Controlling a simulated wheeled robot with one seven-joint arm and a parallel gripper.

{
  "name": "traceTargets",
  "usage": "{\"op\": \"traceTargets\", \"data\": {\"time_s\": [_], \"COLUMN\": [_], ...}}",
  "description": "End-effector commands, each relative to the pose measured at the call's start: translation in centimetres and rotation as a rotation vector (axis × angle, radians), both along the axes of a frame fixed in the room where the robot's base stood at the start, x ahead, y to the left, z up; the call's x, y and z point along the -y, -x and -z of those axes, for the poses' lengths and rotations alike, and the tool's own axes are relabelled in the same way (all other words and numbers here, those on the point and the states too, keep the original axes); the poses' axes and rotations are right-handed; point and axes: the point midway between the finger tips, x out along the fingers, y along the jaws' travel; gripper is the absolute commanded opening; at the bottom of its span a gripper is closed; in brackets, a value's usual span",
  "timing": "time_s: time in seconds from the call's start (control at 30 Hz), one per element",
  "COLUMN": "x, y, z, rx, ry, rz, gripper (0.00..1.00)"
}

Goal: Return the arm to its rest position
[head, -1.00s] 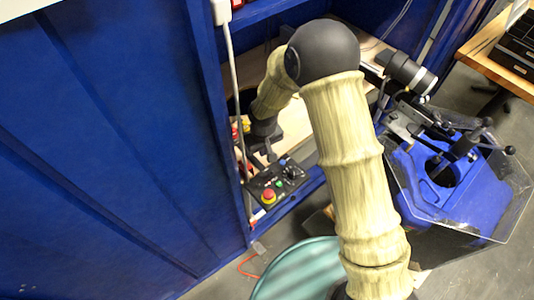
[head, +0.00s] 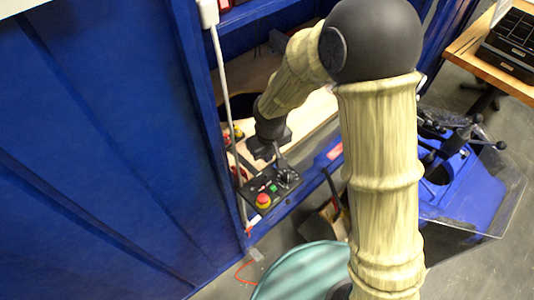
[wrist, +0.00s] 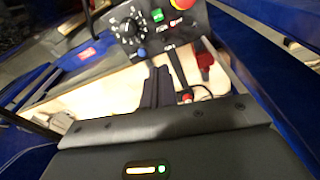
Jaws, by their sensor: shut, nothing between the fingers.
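My arm, with pale ribbed links and a black elbow, reaches from the bottom of the head view into the opening of a blue cabinet (head: 212,160). My gripper (head: 268,155) is black and points down just above a black control panel (head: 262,190) on the cabinet's lower edge. Its fingertips are small and partly hard to make out there. In the wrist view, the dark fingers of my gripper (wrist: 157,88) lie side by side, shut and empty. The control panel (wrist: 140,28), with a dial, a green button and a red button, shows beyond them.
A white conduit (head: 222,100) runs down the cabinet's post, left of my gripper. A wooden board (head: 310,112) lies inside the opening. A blue machine with a clear guard (head: 465,200) stands right of my arm. A teal round tub (head: 300,268) stands below on grey floor.

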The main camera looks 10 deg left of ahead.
Motion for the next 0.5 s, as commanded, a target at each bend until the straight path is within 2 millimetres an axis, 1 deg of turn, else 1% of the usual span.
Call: {"op": "traceTargets", "data": {"time_s": [0.3,0.37,0.47,0.5], "x": [0.0,0.3,1.9,3.1], "y": [0.0,-0.1,-0.5,-0.6], "z": [0.0,-0.2,-1.5,-2.3], "rx": [0.001,0.002,0.009,0.012], "ry": [-0.001,-0.001,-0.004,-0.006], "rz": [0.001,0.008,0.048,0.078], "gripper": [0.0,0.0,0.0,0.0]}}
